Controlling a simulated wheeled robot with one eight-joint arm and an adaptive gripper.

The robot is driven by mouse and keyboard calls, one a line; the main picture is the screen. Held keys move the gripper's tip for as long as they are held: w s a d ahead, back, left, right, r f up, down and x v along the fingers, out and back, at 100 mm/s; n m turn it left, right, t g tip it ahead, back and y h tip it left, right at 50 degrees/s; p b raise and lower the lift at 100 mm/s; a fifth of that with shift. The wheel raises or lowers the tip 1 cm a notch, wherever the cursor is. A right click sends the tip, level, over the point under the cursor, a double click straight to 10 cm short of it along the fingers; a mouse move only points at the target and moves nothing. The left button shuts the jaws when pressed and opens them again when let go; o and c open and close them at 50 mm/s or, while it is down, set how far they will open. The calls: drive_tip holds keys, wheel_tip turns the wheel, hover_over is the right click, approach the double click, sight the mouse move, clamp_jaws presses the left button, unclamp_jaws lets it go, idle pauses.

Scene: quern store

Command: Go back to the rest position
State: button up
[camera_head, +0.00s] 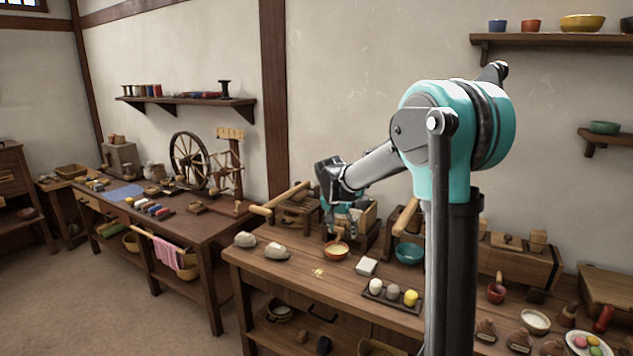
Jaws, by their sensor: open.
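My arm rises at the right of the centre and reaches left and away over the wooden table (300,268). My gripper (342,226) points down above the table's back part. It is small and partly lost against the wooden devices behind it, and it looks open. An orange bowl with pale contents (336,250) stands on the table just below it. I see nothing held between the fingers, though the fingertips are hard to make out.
Wooden presses (297,208) stand behind. A spinning wheel (189,160) is on the left table.

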drive_tip(key=s+d+f+n, duration=0.2)
drive_tip(key=s+d+f, duration=0.1)
drive_tip(key=s, duration=0.7)
drive_tip(key=s+d+f+n+y, duration=0.1)
drive_tip(key=s+d+f, duration=0.3)
drive_tip(key=s, duration=0.7)
drive_tip(key=s+d+f+n+y, duration=0.1)
drive_tip(key=s+d+f+n, duration=0.1)
drive_tip(key=s, duration=0.9)
wheel_tip(320, 180, down, 3)
drive_tip(key=shift+s+d+r+n, duration=0.1)
drive_tip(key=shift+s+d+n, duration=0.25)
drive_tip(key=shift+d, duration=0.5)
